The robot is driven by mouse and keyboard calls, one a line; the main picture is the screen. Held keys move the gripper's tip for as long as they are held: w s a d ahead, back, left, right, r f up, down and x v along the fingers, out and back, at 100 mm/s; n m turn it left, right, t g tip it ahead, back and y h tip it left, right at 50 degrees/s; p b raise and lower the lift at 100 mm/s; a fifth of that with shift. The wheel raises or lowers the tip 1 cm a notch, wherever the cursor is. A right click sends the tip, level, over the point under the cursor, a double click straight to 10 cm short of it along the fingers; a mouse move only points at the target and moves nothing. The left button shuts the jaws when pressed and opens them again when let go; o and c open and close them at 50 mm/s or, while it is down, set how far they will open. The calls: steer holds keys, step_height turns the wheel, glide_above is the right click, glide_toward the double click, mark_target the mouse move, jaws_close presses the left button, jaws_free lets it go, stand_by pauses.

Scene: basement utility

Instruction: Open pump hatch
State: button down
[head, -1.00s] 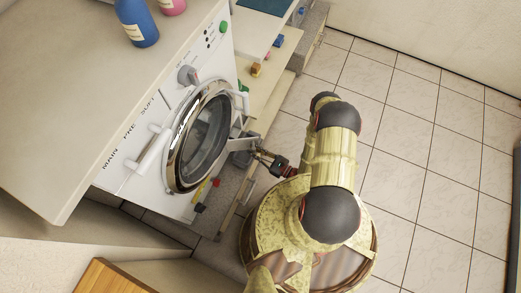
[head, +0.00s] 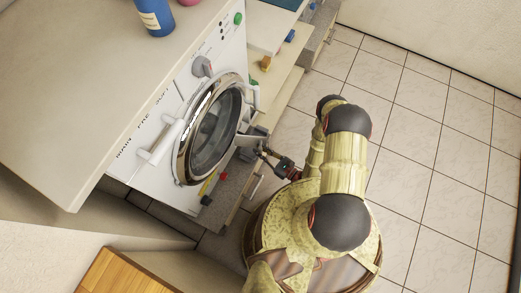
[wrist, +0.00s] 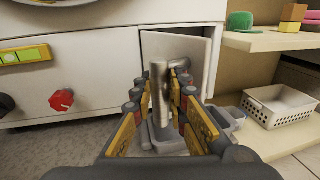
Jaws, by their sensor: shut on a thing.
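The pump hatch (wrist: 188,45) is a small pale panel low on the front of the white washing machine (wrist: 90,60), in the wrist view. Its top and right edges stand away from the frame, with a gap at the right, so it looks slightly ajar. A grey metal handle (wrist: 160,95) stands in front of the panel. My gripper (wrist: 165,82) is shut on this handle, with a finger on each side of it. In the head view my gripper (head: 262,150) is low beside the machine's right front; the hatch is hard to make out there.
The round washer door (head: 212,130) is on the machine's front, above my gripper. A red knob (wrist: 61,100) and a yellow-green bar (wrist: 25,55) are left of the hatch. Right are shelves (wrist: 270,40) and a white basket (wrist: 280,105). Tiled floor (head: 430,150) is clear at right.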

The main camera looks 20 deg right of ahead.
steer(key=c, duration=2.1)
jaws_free()
steer(key=shift+o, duration=0.2)
step_height(320, 180, up, 10)
steer(key=shift+f, duration=0.1)
steer(key=shift+c, duration=0.3)
